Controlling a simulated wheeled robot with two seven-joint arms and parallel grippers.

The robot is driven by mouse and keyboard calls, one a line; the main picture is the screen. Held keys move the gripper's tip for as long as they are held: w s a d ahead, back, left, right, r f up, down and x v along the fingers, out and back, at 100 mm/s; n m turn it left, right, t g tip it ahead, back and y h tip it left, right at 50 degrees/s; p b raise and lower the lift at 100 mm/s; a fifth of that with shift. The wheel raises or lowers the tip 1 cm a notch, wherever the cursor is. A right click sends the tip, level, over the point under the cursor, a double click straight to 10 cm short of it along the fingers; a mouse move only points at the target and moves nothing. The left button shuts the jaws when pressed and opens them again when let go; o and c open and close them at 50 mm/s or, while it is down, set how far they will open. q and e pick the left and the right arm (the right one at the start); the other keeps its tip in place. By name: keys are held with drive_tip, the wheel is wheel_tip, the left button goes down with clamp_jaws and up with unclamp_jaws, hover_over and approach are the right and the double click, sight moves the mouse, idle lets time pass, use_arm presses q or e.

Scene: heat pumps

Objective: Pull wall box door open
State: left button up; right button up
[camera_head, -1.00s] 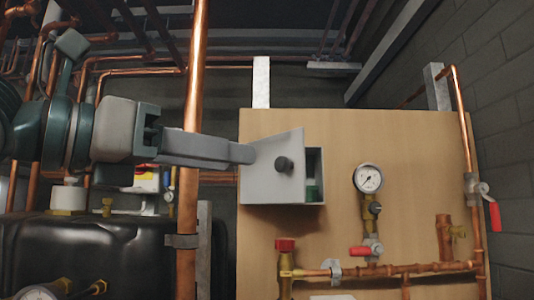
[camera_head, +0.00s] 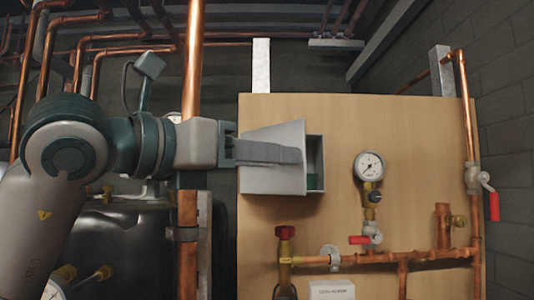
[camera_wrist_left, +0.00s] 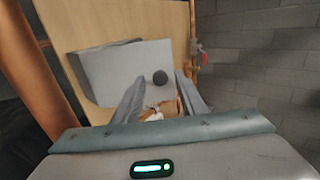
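The grey wall box (camera_head: 315,160) is on the wooden board, and its door (camera_head: 275,182) stands partly open. A gap at the right shows the dark inside with something green in it. My left gripper (camera_head: 298,155) reaches across the door's front from the left. In the left wrist view the door (camera_wrist_left: 115,75) carries a round dark knob (camera_wrist_left: 160,77). The two fingers of my left gripper (camera_wrist_left: 158,92) are apart there, on either side of the knob in the picture. Whether they touch it cannot be told. In the head view the fingers hide the knob. My right gripper is out of view.
A copper pipe (camera_head: 187,220) runs upright left of the board (camera_head: 350,120). A pressure gauge (camera_head: 369,167) and a red-handled valve (camera_head: 285,233) are right of and below the box. A dark tank (camera_head: 125,240) stands at lower left.

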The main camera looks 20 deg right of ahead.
use_arm(q)
drive_tip(key=shift+c, duration=0.3)
clamp_jaws()
drive_tip(key=shift+a, duration=0.1)
drive_tip(key=shift+w+a+m+g+h, duration=0.2)
drive_tip(key=shift+a+m+g+h, duration=0.2)
drive_tip(key=shift+a+m+g, duration=1.05)
drive_tip(key=shift+w+a+m+g+h, duration=0.3)
drive_tip(key=shift+a+m+g, duration=0.65)
drive_tip(key=shift+g, duration=1)
drive_tip(key=shift+s+a, duration=0.15)
drive_tip(key=shift+a, duration=0.05)
drive_tip(key=shift+o, duration=0.3)
unclamp_jaws()
drive_tip(key=shift+s, duration=0.1)
